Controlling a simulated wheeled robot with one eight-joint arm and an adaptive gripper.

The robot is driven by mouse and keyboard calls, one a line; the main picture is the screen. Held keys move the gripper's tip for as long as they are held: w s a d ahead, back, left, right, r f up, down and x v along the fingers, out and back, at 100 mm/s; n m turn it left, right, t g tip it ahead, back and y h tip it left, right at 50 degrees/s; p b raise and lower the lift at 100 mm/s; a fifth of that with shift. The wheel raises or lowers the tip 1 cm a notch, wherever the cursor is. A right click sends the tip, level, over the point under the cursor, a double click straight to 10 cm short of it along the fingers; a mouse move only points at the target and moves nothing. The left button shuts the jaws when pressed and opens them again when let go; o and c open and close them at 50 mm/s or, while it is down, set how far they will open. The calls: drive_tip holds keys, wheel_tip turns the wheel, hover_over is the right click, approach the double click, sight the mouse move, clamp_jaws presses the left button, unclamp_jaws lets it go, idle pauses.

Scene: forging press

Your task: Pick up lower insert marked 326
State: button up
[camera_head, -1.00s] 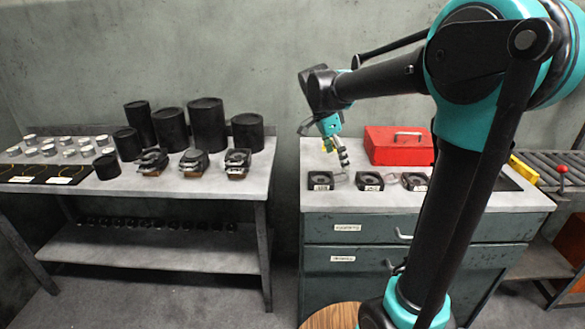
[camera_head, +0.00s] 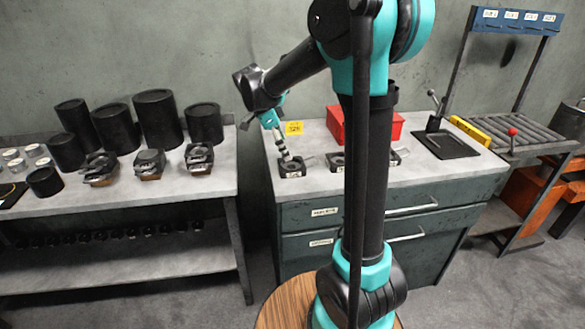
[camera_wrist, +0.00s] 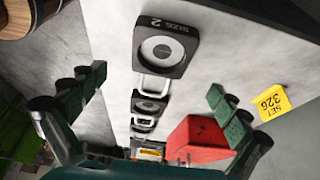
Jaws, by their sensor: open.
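Several dark square inserts with round recesses and metal loop handles lie in a row on the cabinet top. A yellow card (camera_wrist: 270,102) reads "SET 326" and stands behind the row (camera_head: 294,128). I read no 326 on any insert. My gripper (camera_wrist: 156,82) is open and empty, its fingers apart, above the leftmost insert.
A red box (camera_wrist: 195,138) stands behind the inserts. A table (camera_head: 100,205) at left holds black cylinders (camera_head: 158,118) and dark clamp-like blocks (camera_head: 149,163). A roller conveyor (camera_head: 520,135) is at right. The cabinet top around the leftmost insert is mostly clear.

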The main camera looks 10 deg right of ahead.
sight(294, 167)
drive_tip(key=shift+x, duration=3.5)
drive_tip(key=c, duration=1.9)
